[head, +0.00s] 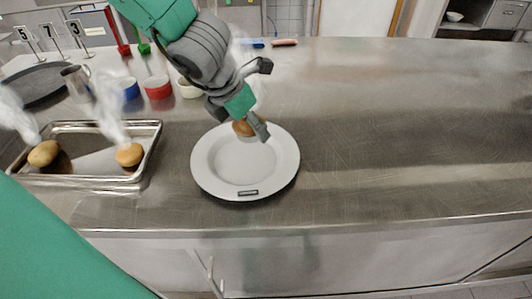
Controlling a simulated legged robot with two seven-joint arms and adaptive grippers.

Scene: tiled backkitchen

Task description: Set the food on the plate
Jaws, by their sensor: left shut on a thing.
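A white round plate (217,176) lies on the steel counter in the middle of the head view. My left gripper (258,100) is over the plate's far part, shut on a brown piece of food (243,128). The gripper partly hides this food, and I cannot tell whether the food touches the plate. Two more round brown pieces of food, one on the left (43,153) and one on the right (129,154), lie in a metal tray (148,131) left of the plate. Steam rises from the food. My right gripper is not in view.
A dark round pan (34,84) and a metal jug (76,82) are at the left. The counter (400,130) right of the plate is clear.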

